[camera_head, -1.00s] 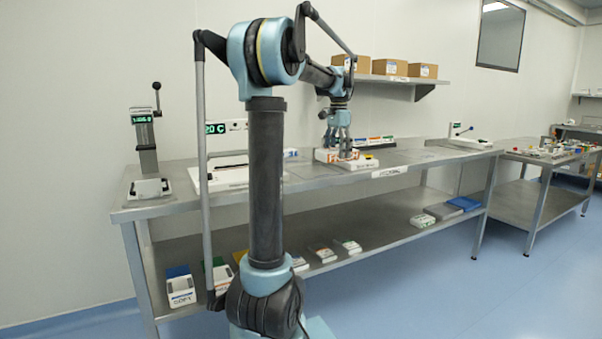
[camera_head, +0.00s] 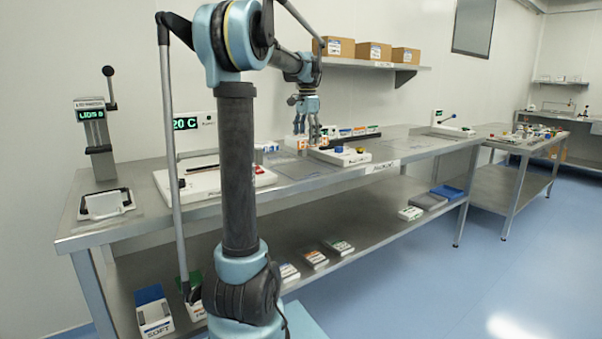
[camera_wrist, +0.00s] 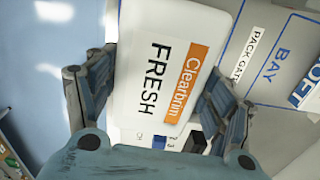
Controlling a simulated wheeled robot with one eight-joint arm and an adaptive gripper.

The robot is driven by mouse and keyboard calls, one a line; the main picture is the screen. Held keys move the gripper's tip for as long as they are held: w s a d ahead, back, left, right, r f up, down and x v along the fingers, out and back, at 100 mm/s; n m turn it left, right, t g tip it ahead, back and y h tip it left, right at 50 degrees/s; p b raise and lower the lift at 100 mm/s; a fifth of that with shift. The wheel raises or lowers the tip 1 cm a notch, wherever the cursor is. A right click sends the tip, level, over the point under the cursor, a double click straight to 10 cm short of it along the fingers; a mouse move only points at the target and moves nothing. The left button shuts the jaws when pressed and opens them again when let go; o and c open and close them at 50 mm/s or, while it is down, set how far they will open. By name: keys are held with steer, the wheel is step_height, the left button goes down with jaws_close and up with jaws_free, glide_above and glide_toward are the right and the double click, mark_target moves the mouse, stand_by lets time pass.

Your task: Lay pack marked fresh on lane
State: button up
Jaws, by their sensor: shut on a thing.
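The pack marked FRESH (camera_wrist: 165,72) is white with an orange Clearbrim band and fills the middle of the wrist view. My gripper (camera_wrist: 158,100) has its fingers closed on the two sides of this pack. In the head view my gripper (camera_head: 308,136) is over the middle of the steel bench, and the small pack shows only partly between its fingers. A blue-outlined area marked BAY (camera_wrist: 278,66), with a PACK GATE label (camera_wrist: 248,52), lies beside and below the pack in the wrist view. I cannot tell which surface is the lane.
A white box with blue and yellow buttons (camera_head: 340,155) stands on the bench beside my gripper. A lever device with a LIDS display (camera_head: 95,130) stands at the left end. Several packs and trays lie on the lower shelf (camera_head: 375,225). Cartons (camera_head: 374,50) stand on the wall shelf.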

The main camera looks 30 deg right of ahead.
mark_target(305, 170)
steer(key=shift+w+a, duration=0.15)
steer(key=shift+a, duration=0.05)
steer(key=shift+w+n, duration=0.1)
steer(key=shift+n, duration=0.2)
steer(key=shift+f, duration=4.9)
steer(key=o, duration=1.3)
steer(key=shift+f, duration=0.1)
step_height(305, 170, up, 12)
steer(key=shift+r, duration=0.15)
